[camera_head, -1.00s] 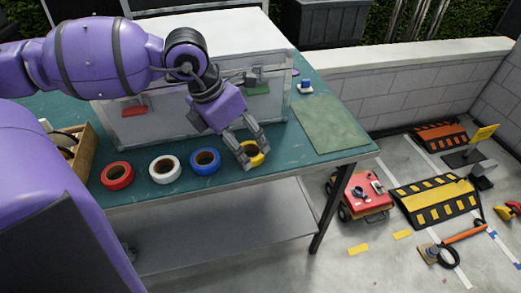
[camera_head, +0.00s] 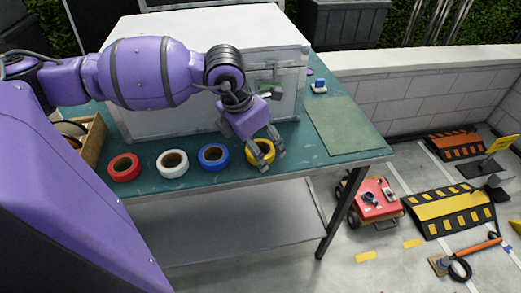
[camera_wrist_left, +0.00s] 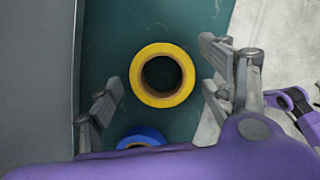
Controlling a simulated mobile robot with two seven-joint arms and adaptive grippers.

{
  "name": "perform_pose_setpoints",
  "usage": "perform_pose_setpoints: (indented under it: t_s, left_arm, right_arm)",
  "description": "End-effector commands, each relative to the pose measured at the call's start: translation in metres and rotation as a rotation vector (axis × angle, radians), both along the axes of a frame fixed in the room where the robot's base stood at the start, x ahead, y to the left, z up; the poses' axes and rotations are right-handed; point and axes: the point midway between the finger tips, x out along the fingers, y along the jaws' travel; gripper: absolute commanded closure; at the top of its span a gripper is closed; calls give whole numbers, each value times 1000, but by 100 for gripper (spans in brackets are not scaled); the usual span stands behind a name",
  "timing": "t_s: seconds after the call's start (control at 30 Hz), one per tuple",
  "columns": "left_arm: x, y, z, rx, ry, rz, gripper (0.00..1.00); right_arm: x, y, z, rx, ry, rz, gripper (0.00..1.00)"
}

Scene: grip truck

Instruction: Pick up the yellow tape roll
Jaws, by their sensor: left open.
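The yellow tape roll (camera_head: 262,152) lies flat on the green table at the right end of a row of rolls. In the left wrist view the yellow tape roll (camera_wrist_left: 162,75) is seen from above, with its brown core and open hole. My left gripper (camera_head: 272,162) is open and hangs over the yellow roll, partly covering its right side in the head view. In the left wrist view the left gripper's fingers (camera_wrist_left: 162,95) are apart, one on each side and a little nearer than the roll, with nothing held. My right gripper is not in view.
The blue (camera_head: 213,157), white (camera_head: 172,164) and red (camera_head: 124,167) tape rolls lie to the left along the table edge. A large white case (camera_head: 165,118) stands behind. A green mat (camera_head: 342,130) lies to the right. A wooden box (camera_head: 92,138) is at the left.

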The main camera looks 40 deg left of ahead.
Motion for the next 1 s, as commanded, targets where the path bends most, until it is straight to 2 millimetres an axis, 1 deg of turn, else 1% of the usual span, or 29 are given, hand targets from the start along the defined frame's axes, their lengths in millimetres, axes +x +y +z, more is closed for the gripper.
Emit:
perform_pose_setpoints:
  t_s: [0.07, 0.17, 0.4, 0.43, 0.77, 0.87, 1.0]
  left_arm:
    - [0, 0, 0, 0, 0, 0, 26]
    - [0, 0, 0, 0, 0, 0, 38]
    - [0, 0, 0, 0, 0, 0, 70]
    - [0, 0, 0, 0, 0, 0, 72]
    - [0, 0, 4, 1, -1, -1, 72]
    - [0, 1, 10, 2, -2, 0, 72]
    - [0, 1, 28, 3, -2, -1, 72]
  right_arm:
    - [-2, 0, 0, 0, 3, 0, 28]
    - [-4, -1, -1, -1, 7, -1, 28]
    - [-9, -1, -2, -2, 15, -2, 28]
    - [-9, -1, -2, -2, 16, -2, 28]
    - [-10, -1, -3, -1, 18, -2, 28]
    - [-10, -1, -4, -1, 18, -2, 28]
    - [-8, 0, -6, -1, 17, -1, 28]
